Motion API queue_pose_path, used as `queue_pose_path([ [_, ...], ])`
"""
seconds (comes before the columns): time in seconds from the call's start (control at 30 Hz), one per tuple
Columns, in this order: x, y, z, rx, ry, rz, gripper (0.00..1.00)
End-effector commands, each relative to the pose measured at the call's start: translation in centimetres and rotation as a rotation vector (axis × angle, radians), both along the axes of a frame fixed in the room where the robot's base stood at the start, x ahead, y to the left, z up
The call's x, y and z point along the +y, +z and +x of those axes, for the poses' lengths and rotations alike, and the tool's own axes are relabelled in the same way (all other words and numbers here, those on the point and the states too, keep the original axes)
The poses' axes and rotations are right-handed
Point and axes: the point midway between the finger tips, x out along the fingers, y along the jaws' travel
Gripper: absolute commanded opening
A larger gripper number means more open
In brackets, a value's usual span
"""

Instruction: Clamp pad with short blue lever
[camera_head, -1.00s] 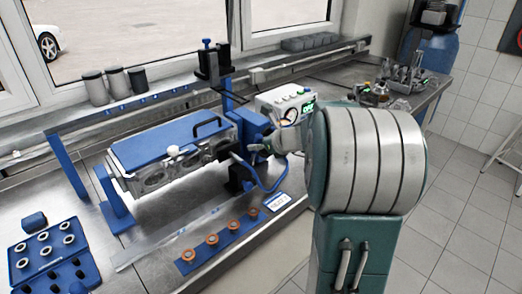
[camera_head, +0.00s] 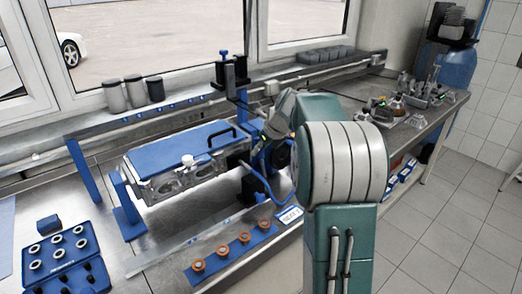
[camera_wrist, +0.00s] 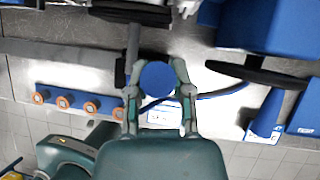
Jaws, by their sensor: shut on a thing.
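In the wrist view, my gripper (camera_wrist: 159,64) has its two fingers closed around a round blue thing (camera_wrist: 158,76), which looks like the end of the blue lever. The rest of the lever and the pad are not clear. In the head view, my arm hides the fingers and the held part, beside the right end of an engine block (camera_head: 170,180). A blue cover (camera_head: 180,148) with a black handle lies on the block. A blue and black clamp post (camera_head: 232,75) stands behind it.
A blue strip with several orange-ringed parts (camera_head: 244,237) lies in front of the block. A blue tray (camera_head: 62,262) of rings is at the left. Grey cups (camera_head: 135,91) stand on the sill. Bottles and tools (camera_head: 410,100) crowd the bench at the right.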

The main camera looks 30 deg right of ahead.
Motion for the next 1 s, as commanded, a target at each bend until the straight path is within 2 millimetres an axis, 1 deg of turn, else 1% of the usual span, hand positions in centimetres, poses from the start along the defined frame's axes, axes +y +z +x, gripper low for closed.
queue_pose_path([
  [0.5,-0.01,-0.15,0.15,0.016,-0.001,-0.002,0.0],
  [0.53,-0.01,-0.15,0.15,0.016,-0.001,-0.002,0.42],
  [0.57,-0.01,-0.15,0.15,0.016,-0.001,-0.002,0.56],
  [0.6,-0.01,-0.15,0.15,0.017,0.0,-0.001,0.65],
  [0.93,0.01,-0.05,0.11,0.015,0.001,-0.001,0.65],
  [1.0,-0.06,0.22,-0.01,0.014,0.0,-0.002,0.65],
])
